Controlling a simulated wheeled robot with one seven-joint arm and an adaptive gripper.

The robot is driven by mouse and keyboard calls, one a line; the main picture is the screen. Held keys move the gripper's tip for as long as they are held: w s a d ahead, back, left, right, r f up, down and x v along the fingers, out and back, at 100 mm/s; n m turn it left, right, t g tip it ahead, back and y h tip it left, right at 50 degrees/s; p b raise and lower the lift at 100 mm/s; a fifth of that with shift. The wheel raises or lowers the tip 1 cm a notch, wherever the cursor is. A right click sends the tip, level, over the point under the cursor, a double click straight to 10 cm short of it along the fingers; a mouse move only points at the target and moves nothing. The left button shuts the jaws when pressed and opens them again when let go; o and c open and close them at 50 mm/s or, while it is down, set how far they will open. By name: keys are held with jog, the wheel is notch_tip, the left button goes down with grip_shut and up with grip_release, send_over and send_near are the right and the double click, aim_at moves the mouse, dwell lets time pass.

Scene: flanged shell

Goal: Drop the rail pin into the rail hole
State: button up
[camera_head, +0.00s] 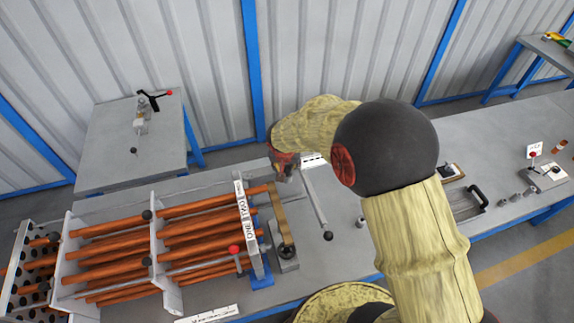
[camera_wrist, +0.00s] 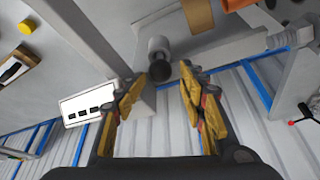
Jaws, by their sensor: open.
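My gripper (camera_head: 285,168) is at the back edge of the bench, beside the far end of the tube bundle. In the wrist view my gripper (camera_wrist: 173,72) has its two yellow fingers apart. A short grey cylinder with a dark round knob (camera_wrist: 159,48) lies just beyond the fingertips, nearer the left finger; it may be the rail pin. I cannot tell whether the finger touches it. In the head view my gripper and arm hide that spot. A grey rail (camera_wrist: 225,47) runs beside the cylinder. I cannot make out the rail hole in either view.
Copper tubes (camera_head: 110,245) lie through upright plates on the left. A bronze bar (camera_head: 281,215) and a rod with a black knob (camera_head: 328,236) lie near my gripper. A white label card (camera_wrist: 87,105) stands beside the left finger. A red-knobbed pin (camera_head: 235,249) stands by the tubes.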

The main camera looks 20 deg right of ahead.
jog(key=v, duration=1.2)
dwell(0.6)
